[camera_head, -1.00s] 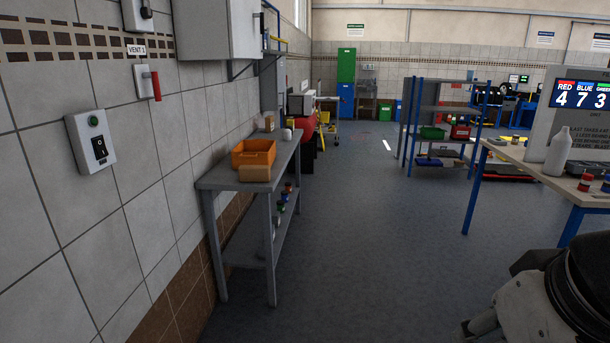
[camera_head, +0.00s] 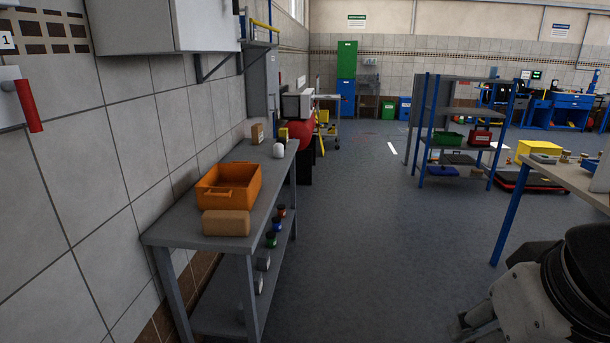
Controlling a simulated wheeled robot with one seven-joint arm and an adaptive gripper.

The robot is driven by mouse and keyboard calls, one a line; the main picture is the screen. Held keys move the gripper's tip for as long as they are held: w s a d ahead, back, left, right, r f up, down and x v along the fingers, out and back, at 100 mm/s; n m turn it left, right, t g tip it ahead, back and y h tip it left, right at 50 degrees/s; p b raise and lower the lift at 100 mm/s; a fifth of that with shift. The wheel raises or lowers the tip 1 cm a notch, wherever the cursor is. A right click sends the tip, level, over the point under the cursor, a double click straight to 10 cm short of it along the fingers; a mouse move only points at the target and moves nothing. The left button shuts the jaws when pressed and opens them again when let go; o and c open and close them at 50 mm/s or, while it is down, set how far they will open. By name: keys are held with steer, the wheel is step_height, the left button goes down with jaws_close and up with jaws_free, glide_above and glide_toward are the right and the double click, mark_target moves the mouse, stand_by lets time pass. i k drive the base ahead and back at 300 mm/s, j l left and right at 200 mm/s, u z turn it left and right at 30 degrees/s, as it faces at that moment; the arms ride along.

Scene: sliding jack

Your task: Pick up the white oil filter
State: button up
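A small white rounded object (camera_head: 279,150), which looks like the white oil filter, stands on top of the grey bench (camera_head: 196,238) along the left wall, toward its far end. It is too small to make out details. Part of my arm shows at the lower right, well apart from the bench. My gripper's fingers are not in view.
An orange crate (camera_head: 240,176) and a brown block (camera_head: 226,223) sit on the near part of the bench. A small brown box (camera_head: 257,133) stands behind the white object. Several small items are on its lower shelf. Open floor (camera_head: 370,240) lies right of the bench. A table (camera_head: 570,178) stands at right.

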mark_target(278, 147)
steer(key=i+l, duration=0.1)
steer(key=i, duration=3.65)
steer(key=i+u, duration=0.5)
